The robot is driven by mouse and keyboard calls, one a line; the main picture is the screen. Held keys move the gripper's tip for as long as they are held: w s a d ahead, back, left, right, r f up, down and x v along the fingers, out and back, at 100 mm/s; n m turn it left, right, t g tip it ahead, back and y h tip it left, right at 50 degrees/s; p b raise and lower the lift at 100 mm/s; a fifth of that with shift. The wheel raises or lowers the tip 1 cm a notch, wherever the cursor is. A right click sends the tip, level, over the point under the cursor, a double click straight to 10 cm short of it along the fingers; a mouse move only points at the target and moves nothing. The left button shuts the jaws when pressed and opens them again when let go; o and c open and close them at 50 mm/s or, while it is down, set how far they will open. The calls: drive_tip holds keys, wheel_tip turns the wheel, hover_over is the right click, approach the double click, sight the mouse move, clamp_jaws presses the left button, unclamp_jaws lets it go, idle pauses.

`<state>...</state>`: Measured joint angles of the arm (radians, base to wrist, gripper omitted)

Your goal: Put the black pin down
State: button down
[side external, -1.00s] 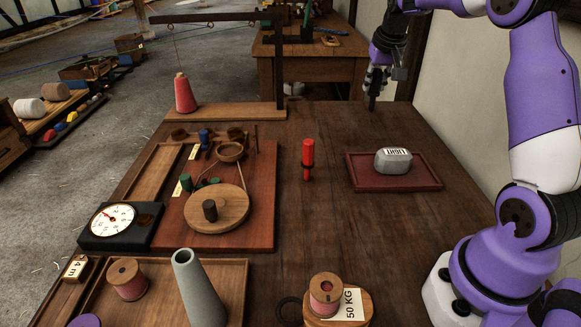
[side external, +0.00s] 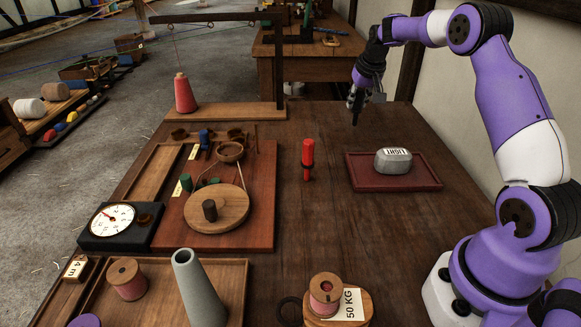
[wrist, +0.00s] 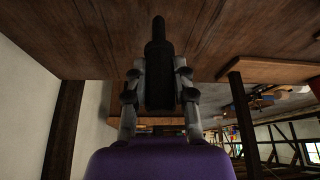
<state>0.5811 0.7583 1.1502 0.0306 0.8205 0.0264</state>
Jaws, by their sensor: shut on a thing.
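My gripper (side external: 357,97) is shut on the black pin (side external: 356,114) and holds it above the far part of the wooden table (side external: 330,230). The pin points down from the fingers, and its tip appears to be above the tabletop. In the wrist view, the black pin (wrist: 158,70) sits between the two grey fingers of my gripper (wrist: 160,88), with its narrow end reaching out toward the wooden surface.
A red pin (side external: 308,160) stands upright mid-table. A grey block marked LIGHT (side external: 393,161) sits on a dark red tray (side external: 365,181) at right. A board with a round wooden disc (side external: 230,222) lies left. Bare table lies around the red pin.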

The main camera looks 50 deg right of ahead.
sight(359, 106)
drive_tip(key=shift+f, duration=1.95)
drive_tip(key=shift+f, duration=0.2)
drive_tip(key=c, duration=0.7)
unclamp_jaws()
